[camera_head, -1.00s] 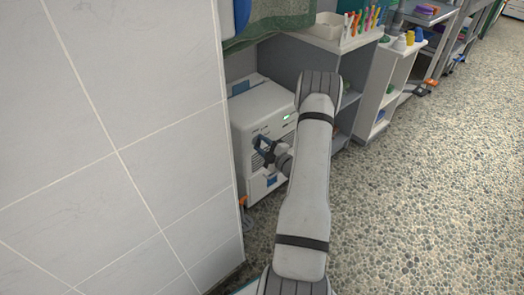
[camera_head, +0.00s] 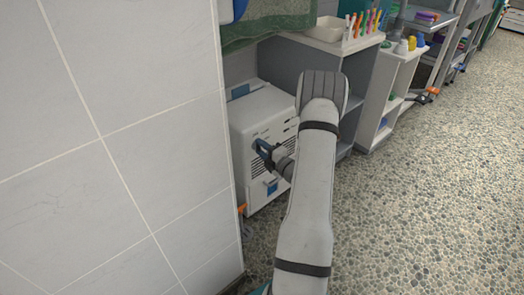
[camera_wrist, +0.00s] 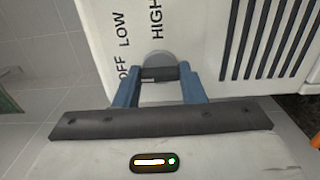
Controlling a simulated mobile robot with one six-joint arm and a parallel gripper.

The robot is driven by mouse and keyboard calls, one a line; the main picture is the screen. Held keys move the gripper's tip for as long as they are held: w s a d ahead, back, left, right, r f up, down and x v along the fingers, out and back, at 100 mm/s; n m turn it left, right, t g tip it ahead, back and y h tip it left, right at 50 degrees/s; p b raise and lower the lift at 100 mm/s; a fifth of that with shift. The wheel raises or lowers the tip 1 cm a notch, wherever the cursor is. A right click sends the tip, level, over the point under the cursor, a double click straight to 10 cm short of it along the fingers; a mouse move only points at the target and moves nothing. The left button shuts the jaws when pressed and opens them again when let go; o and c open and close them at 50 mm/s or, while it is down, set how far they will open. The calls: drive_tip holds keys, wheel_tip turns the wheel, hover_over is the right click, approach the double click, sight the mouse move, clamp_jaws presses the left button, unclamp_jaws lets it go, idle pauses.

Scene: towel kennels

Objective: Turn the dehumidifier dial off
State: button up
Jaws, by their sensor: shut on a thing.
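The dehumidifier (camera_head: 262,112) is a white box with vent slots, standing on the floor behind the tiled wall's edge. In the wrist view its front panel (camera_wrist: 205,30) carries the words OFF, LOW and HIGH above and left of a round grey dial (camera_wrist: 158,60). My gripper (camera_wrist: 158,76) has its two blue fingers shut on the dial's dark grip bar, which lies roughly level across the picture. In the head view my gripper (camera_head: 265,150) is at the machine's front face, and the dial is hidden behind it.
A tiled wall (camera_head: 120,150) stands close on the left. A grey shelf unit (camera_head: 350,110) with a bin and colored bottles stands right of the dehumidifier. A green towel (camera_head: 268,25) hangs above it. Pebbled floor (camera_head: 420,200) is clear on the right.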

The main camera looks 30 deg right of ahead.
drive_tip(key=shift+a+f, duration=0.1)
drive_tip(key=o, duration=1)
drive_tip(key=s, duration=0.2)
drive_tip(key=s+p, duration=0.1)
drive_tip(key=s, duration=0.2)
drive_tip(key=s+d+p, duration=0.1)
drive_tip(key=s, duration=0.1)
drive_tip(key=shift+s+d, duration=0.1)
drive_tip(key=shift+s, duration=0.3)
